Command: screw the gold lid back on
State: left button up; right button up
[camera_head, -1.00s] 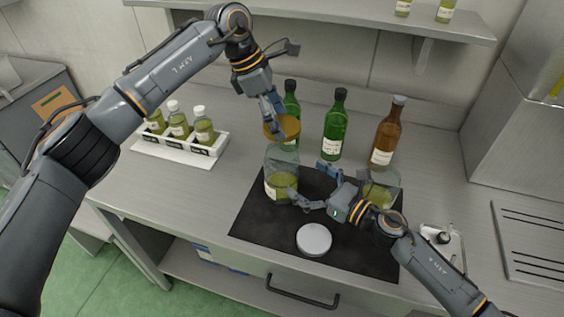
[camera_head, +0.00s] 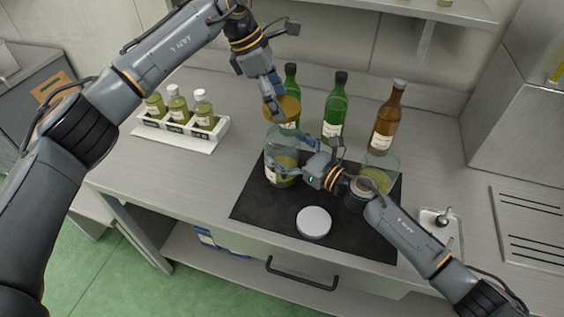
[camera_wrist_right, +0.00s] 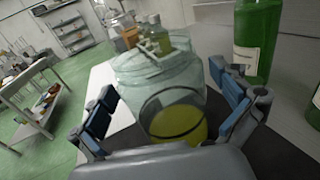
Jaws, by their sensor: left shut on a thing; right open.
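My left gripper (camera_head: 273,103) is shut on the gold lid (camera_head: 284,109) and holds it above the mouth of a glass jar, apart from it. The jar (camera_head: 279,143) stands upright and open on the black mat (camera_head: 254,207), with yellow-green contents and a label. My right gripper (camera_head: 307,155) is open at the jar's right side. In the right wrist view the jar (camera_wrist_right: 160,78) stands between the spread fingers (camera_wrist_right: 168,108). A second jar (camera_head: 379,173) stands behind my right wrist, partly hidden. A white lid (camera_head: 314,222) lies flat at the mat's front.
Two green bottles (camera_head: 335,108) and a brown bottle (camera_head: 386,118) stand behind the mat. A white rack (camera_head: 175,141) of small bottles is at the left. A small metal tray (camera_head: 440,226) lies right of the mat. The counter's front left is clear.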

aim_at(278, 126)
jog(key=shift+w+a+f, duration=0.1)
jog(key=shift+w+a, duration=0.2)
jog(key=shift+w, duration=0.05)
jog(key=c, duration=1.6)
pick_arm(q)
jog(key=shift+w+f, duration=0.1)
jog(key=shift+f, duration=2.35)
pick_arm(e)
jog(key=shift+c, duration=0.2)
pick_arm(q)
jog(key=shift+f, duration=0.1)
jog(key=shift+f, duration=0.8)
jog(key=shift+f, duration=0.55)
